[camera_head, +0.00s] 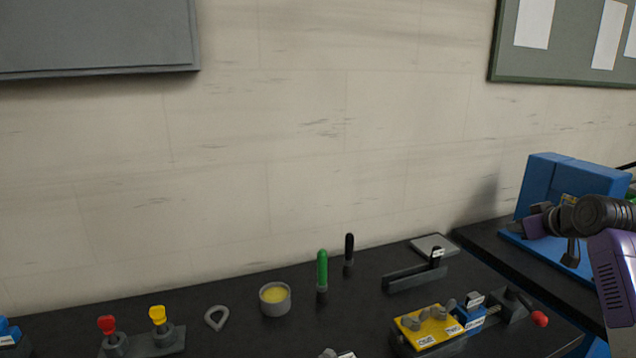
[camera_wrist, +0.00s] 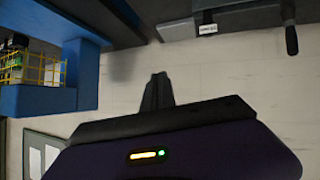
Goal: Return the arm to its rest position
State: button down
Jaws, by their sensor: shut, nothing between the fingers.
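My arm (camera_head: 605,218), with dark joints and purple covers, is raised at the right edge of the head view. Its outer end overlaps the blue machine in the picture, and the fingertips are hard to make out there. In the wrist view my gripper (camera_wrist: 158,76) shows as two dark fingers together, shut and empty. The pale wall (camera_wrist: 220,75) lies behind the fingers. No object touches them in that view.
A blue machine (camera_head: 545,185) stands on the right bench, and also shows in the wrist view (camera_wrist: 50,100). The black bench (camera_head: 240,335) holds a yellow-filled cup (camera_head: 275,299), a green-handled tool (camera_head: 322,272), a yellow plate (camera_head: 428,327) and a red-knobbed lever (camera_head: 540,319).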

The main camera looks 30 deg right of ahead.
jog(key=w+a+f+m+t+h, duration=0.1)
jog(key=a+f+m+t, duration=0.2)
jog(key=a, duration=0.7)
jog(key=w+a+f+t+h, duration=0.15)
jog(key=a+f, duration=0.35)
jog(key=a, duration=0.6)
jog(key=shift+m+t+h, duration=0.35)
jog(key=shift+m+t, duration=0.15)
jog(key=shift+t, duration=0.25)
jog(key=s+a+f, duration=0.1)
jog(key=a, duration=0.2)
jog(key=s+a+f, duration=0.1)
jog(key=s+a, duration=0.1)
jog(key=a, duration=0.1)
jog(key=s+a+f, duration=0.1)
jog(key=s+a, duration=0.1)
jog(key=a, duration=0.1)
jog(key=shift+s+a, duration=0.15)
jog(key=shift+a, duration=0.05)
jog(key=s+a+f+n+y, duration=0.2)
jog(key=s+a+n+y, duration=0.1)
jog(key=s+a, duration=1)
jog(key=s+a+f+n+g+y, duration=0.1)
jog(key=s+a+n+y, duration=0.3)
jog(key=s+a, duration=0.9)
jog(key=s+f+y, duration=0.1)
jog(key=s, duration=0.5)
jog(key=shift+s+f+y, duration=0.15)
jog(key=shift+f+y, duration=0.15)
jog(key=shift+a, duration=0.1)
